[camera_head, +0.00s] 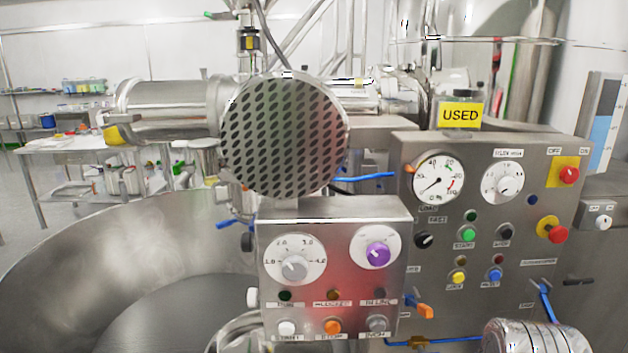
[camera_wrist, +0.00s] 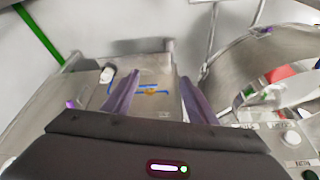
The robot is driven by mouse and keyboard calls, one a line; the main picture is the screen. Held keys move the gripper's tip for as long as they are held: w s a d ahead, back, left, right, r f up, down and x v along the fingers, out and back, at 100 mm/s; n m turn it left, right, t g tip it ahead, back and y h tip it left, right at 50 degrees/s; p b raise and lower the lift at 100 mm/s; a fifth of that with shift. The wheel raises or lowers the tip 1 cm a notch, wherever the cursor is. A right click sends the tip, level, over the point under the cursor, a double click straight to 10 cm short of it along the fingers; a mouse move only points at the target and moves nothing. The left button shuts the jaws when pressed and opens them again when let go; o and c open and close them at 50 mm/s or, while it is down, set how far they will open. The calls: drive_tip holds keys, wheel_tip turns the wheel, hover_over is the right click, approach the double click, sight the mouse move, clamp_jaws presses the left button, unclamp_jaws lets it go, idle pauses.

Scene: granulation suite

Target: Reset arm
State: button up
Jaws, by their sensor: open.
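My gripper (camera_wrist: 158,95) shows in the wrist view, with its two purple-grey fingers spread apart. Nothing is between the fingers. Behind them is a metal panel (camera_wrist: 95,97) with a knob, blue parts and a small orange part, blurred. My gripper is not clearly seen in the head view.
In the head view, a control box (camera_head: 330,215) with dials stands before a larger panel (camera_head: 470,215) with gauges and buttons. A yellow USED sign (camera_head: 461,115) sits above it. A large metal bowl (camera_head: 110,255) fills the lower left. A table (camera_head: 65,145) stands behind.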

drive_tip(key=s+a+r+n+t, duration=0.1)
drive_tip(key=a+r+n, duration=0.1)
drive_tip(key=a, duration=0.4)
drive_tip(key=shift+a+n+y, duration=0.25)
drive_tip(key=shift+n+y, duration=0.15)
drive_tip(key=shift+r, duration=0.1)
idle(0.6)
